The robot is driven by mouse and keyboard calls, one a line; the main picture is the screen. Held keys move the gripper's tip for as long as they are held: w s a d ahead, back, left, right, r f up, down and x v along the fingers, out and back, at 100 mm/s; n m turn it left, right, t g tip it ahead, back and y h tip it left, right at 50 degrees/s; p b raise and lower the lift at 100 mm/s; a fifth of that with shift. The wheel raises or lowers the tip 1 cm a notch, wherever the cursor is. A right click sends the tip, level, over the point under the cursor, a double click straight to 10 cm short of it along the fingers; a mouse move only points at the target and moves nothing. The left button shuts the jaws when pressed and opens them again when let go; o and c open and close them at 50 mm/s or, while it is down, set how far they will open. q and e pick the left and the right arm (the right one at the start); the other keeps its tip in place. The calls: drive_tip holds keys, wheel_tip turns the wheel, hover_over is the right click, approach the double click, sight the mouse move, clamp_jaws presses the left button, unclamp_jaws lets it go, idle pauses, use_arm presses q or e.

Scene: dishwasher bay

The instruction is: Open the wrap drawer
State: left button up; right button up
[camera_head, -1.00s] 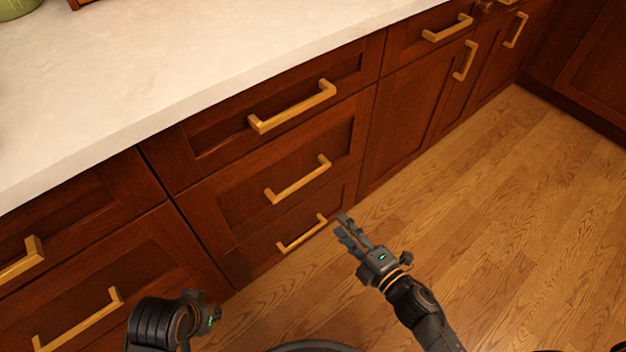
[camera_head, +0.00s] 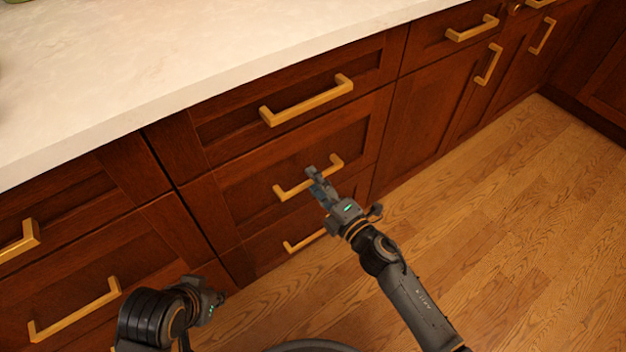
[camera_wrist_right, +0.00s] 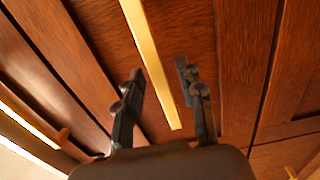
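A stack of dark red-brown wood drawers with brass bar handles fills the middle of the head view. Nothing marks which is the wrap drawer. The middle drawer (camera_head: 240,185) is closed, and its handle (camera_head: 290,191) is partly hidden by my right gripper (camera_head: 316,178). In the right wrist view, the right gripper's two fingers (camera_wrist_right: 159,72) are spread apart, with a brass handle (camera_wrist_right: 150,60) running between them. I see no finger closed on it, and the depth gap is unclear. My left gripper (camera_head: 212,300) is low at left, its fingers not clearly visible.
The top drawer's handle (camera_head: 308,100) is above my right gripper and the bottom drawer's handle (camera_head: 304,242) below it. A pale countertop (camera_head: 150,60) overhangs the drawers. More closed cabinets stand on both sides. The wood floor (camera_head: 500,220) at right is clear.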

use_arm(q)
drive_tip(key=shift+w+d, duration=0.1)
drive_tip(key=shift+w, duration=0.25)
use_arm(e)
drive_tip(key=shift+w+a, duration=0.35)
drive_tip(key=shift+w, duration=0.1)
clamp_jaws()
drive_tip(key=shift+d, duration=0.1)
